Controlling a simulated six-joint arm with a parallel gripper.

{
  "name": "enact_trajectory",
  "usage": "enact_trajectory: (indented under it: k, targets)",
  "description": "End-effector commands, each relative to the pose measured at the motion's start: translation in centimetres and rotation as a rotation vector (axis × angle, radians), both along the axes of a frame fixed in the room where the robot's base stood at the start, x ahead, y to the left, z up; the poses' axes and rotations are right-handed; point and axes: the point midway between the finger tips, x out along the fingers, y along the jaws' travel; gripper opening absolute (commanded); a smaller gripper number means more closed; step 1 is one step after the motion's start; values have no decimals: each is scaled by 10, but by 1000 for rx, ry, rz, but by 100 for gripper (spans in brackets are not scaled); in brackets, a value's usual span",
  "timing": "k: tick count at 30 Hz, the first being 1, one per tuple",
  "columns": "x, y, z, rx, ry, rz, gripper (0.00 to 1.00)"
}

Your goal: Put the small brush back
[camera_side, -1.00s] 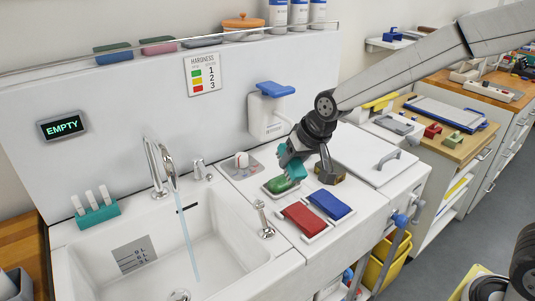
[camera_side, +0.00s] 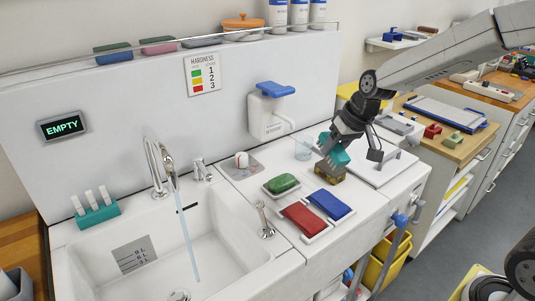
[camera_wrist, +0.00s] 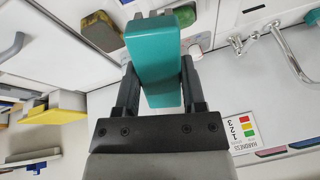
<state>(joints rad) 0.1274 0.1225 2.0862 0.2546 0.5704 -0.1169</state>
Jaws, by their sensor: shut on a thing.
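A teal block-shaped piece (camera_side: 340,155), likely the small brush, is between the jaws of my gripper (camera_side: 334,148). It also shows in the wrist view, where the teal piece (camera_wrist: 152,50) sits between both black fingers. My gripper is shut on it. In the side view it is just above a low brown and yellow block (camera_side: 329,173) on the white counter; I cannot tell whether they touch. No bristles show clearly.
A green soap (camera_side: 281,184) lies on a small dish to the left. Red (camera_side: 298,217) and blue (camera_side: 331,205) pads lie in front. The sink (camera_side: 130,225) with running water is at left.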

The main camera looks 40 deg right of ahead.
Motion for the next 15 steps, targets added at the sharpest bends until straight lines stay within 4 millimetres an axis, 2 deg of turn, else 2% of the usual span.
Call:
enact_trajectory:
  k: [3,9,15]
  targets:
    - [-27,-24,-9,-20,79,33,0]
    - [-80,-58,-24,-67,232,116,0]
    - [-122,-78,-32,-110,340,175,0]
